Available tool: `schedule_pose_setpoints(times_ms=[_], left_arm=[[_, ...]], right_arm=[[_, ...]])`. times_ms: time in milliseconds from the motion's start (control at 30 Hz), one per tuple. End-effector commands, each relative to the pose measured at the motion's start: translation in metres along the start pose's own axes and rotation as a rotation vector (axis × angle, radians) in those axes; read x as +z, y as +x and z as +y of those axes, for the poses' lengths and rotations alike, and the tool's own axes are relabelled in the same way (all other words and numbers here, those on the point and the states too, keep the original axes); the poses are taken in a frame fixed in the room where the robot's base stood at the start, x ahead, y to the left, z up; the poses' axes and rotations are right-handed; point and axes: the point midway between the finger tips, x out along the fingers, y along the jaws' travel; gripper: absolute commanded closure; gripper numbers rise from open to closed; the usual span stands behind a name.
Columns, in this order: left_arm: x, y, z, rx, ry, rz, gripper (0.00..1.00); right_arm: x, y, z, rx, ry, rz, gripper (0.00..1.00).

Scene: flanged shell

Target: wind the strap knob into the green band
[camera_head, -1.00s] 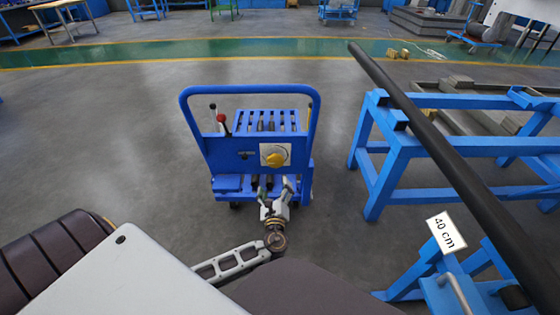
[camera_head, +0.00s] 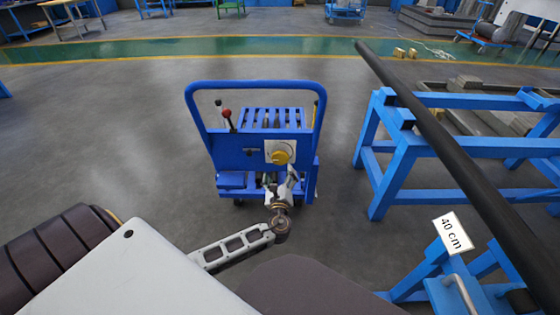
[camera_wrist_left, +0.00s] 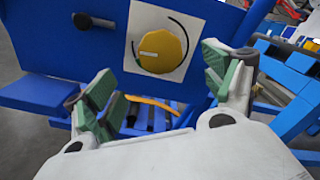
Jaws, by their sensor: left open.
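The yellow round strap knob (camera_head: 281,157) sits on a white plate (camera_head: 270,146) on the upright panel of a blue cart. In the left wrist view the knob (camera_wrist_left: 161,51) shows a small pale mark at its left, and a black arc runs around its upper right. My left gripper (camera_head: 281,180) is just below the knob in the head view. In the wrist view it (camera_wrist_left: 163,84) is open and empty, with green-padded fingers to the lower left and right of the knob, apart from it. My right gripper is not visible.
The blue cart (camera_head: 233,150) has a tall handle frame and a red-topped lever (camera_head: 227,114). To its right stand blue trestles (camera_head: 385,185) with a long dark bar (camera_head: 440,135) across them and a "40 cm" sign (camera_head: 453,234). The floor left of the cart is clear.

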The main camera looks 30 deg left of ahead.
Motion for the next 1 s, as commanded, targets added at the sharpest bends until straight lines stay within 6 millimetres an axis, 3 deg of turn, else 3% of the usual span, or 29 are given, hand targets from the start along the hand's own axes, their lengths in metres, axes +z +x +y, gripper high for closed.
schedule_pose_setpoints(times_ms=[367,700,1000], left_arm=[[-0.001,0.046,0.0,-0.001,-0.001,-0.001,0.16],[-0.001,0.081,0.0,-0.001,0.0,-0.001,0.16],[0.0,0.092,0.0,-0.001,0.0,0.001,0.16]], right_arm=[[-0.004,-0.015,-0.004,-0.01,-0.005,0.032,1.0],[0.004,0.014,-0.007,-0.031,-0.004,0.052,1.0],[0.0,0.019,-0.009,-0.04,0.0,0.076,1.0]])
